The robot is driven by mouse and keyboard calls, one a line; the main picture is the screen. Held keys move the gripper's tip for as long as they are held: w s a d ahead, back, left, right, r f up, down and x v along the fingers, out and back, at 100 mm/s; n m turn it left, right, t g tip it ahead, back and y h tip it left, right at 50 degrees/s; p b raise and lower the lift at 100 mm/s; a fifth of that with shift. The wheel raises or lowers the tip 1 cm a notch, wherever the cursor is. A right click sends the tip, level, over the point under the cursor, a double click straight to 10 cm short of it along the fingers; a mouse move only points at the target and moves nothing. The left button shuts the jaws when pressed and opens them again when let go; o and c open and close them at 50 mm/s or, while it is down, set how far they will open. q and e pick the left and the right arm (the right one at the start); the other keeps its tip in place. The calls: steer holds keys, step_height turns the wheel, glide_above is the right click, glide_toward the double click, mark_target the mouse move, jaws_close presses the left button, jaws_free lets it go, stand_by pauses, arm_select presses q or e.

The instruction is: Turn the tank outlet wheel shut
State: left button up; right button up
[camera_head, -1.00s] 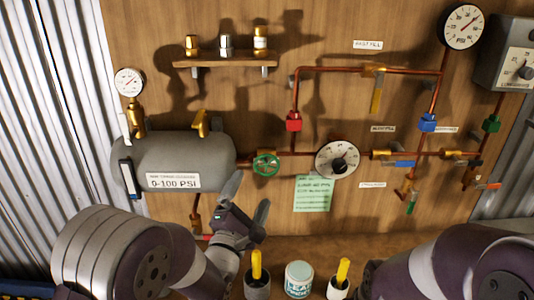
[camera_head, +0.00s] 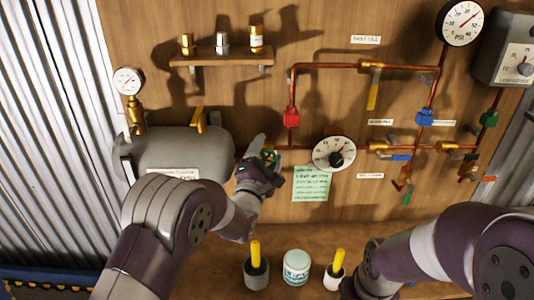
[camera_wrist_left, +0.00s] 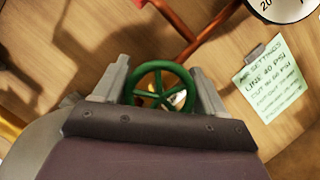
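The green outlet wheel (camera_head: 269,157) is on the copper pipe just right of the grey tank (camera_head: 160,150). It is partly hidden by my left gripper (camera_head: 264,160) in the head view. In the left wrist view the spoked wheel (camera_wrist_left: 160,88) shows between the two spread fingers of my left gripper (camera_wrist_left: 163,84), one on each side of the rim. I cannot tell whether the fingers touch the rim. My right arm (camera_head: 430,250) comes in at the lower right, and its gripper is not visible.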

arm_select(q)
steer(key=c, duration=0.3)
steer(key=shift+f+m+b, duration=0.1)
steer(key=shift+m+b, duration=0.4)
steer(key=shift+m, duration=0.2)
steer(key=shift+m+g+b, duration=0.6)
steer(key=shift+m+b, duration=0.05)
steer(key=shift+m, duration=0.45)
steer(key=shift+d+f+m+g+b, duration=0.15)
steer(key=shift+m+g+b, duration=0.55)
steer(key=shift+m, duration=1.1)
